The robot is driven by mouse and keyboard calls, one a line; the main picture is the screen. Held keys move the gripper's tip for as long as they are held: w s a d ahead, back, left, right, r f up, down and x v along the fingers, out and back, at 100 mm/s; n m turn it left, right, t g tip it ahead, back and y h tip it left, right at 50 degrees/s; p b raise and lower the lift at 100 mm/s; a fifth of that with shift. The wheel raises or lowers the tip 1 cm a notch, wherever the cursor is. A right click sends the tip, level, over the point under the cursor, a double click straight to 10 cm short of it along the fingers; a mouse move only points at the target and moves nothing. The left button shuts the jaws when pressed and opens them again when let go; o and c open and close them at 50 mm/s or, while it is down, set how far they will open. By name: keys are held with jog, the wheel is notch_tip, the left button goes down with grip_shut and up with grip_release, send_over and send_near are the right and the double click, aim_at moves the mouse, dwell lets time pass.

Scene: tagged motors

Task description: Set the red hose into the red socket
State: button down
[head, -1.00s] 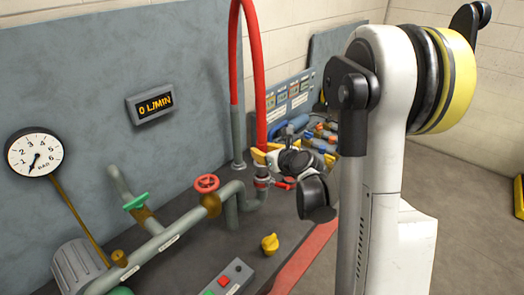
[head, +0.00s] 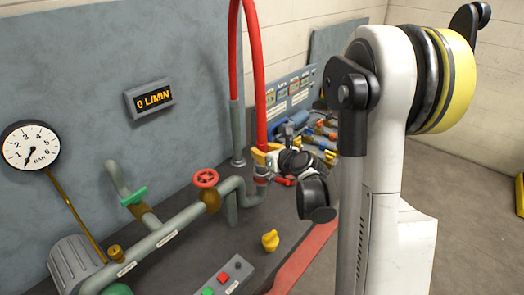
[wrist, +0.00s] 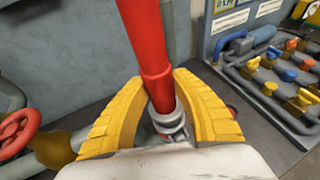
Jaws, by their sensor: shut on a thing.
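The red hose (head: 258,65) arches from an upright grey pipe on the left down to my gripper (head: 266,152). In the wrist view, my gripper (wrist: 163,105) has its yellow fingers shut around the hose's lower end (wrist: 154,75), close to a pale metal fitting (wrist: 172,128). In the head view, a pipe end with a collar and small red lever (head: 283,182), apparently the red socket, stands directly under the fingers. The hose end is in line with it and upright. The fingers hide the joint, so I cannot tell whether the hose end is seated.
A panel with several coloured valves (wrist: 275,75) lies to the right. The display (head: 150,98) reads 0 L/MIN.

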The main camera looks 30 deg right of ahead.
jog(key=shift+f+b, duration=1.2)
jog(key=shift+f, duration=0.1)
jog(key=c, duration=1)
grip_release()
jog(key=shift+c, duration=0.2)
